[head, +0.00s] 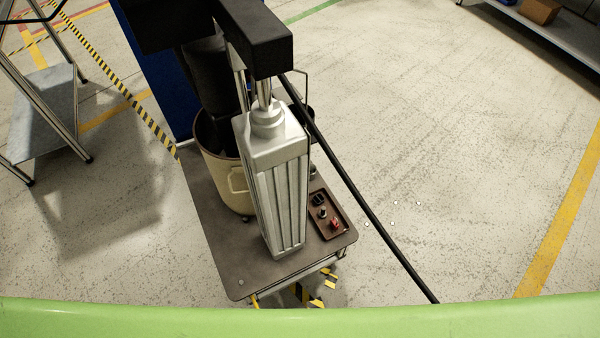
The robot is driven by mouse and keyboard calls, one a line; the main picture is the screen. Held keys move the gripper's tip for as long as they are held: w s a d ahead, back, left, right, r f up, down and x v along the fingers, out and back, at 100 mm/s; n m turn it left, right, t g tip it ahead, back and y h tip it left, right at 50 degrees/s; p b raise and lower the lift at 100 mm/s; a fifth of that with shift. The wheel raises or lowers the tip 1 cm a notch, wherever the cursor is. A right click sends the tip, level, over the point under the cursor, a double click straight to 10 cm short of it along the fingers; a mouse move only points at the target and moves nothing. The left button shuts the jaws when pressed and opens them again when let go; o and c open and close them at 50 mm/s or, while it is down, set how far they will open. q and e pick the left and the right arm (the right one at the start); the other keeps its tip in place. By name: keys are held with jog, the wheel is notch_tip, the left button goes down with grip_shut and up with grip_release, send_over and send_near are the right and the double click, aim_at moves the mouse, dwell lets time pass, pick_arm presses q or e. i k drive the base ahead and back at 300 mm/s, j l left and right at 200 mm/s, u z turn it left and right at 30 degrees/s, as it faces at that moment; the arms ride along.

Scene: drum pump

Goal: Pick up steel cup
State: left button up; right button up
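I cannot make out a steel cup for certain. A small greyish item (313,171) shows at the right edge of the silver ribbed column, too small to identify. The tall silver column (278,195) stands on a dark brown cart top (225,262) and hides part of what is behind it. A beige pot (215,170) with a side handle stands behind and to the left of the column. A dark cylinder (208,75) reaches down into the pot. Neither of my grippers is in view.
A brown control box (330,215) with a red knob sits at the cart's right. A black pole (365,205) slants to the floor. A step ladder (45,90) stands left, near striped tape (118,85). The floor (460,150) at right is largely clear. A shelf (555,32) stands back right.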

aim_at(312, 168)
jog(key=i+l+u, duration=0.15)
jog(key=l+u, duration=0.25)
jog(key=i+l+u, duration=0.1)
jog(key=l+u, duration=0.25)
jog(key=l, duration=0.15)
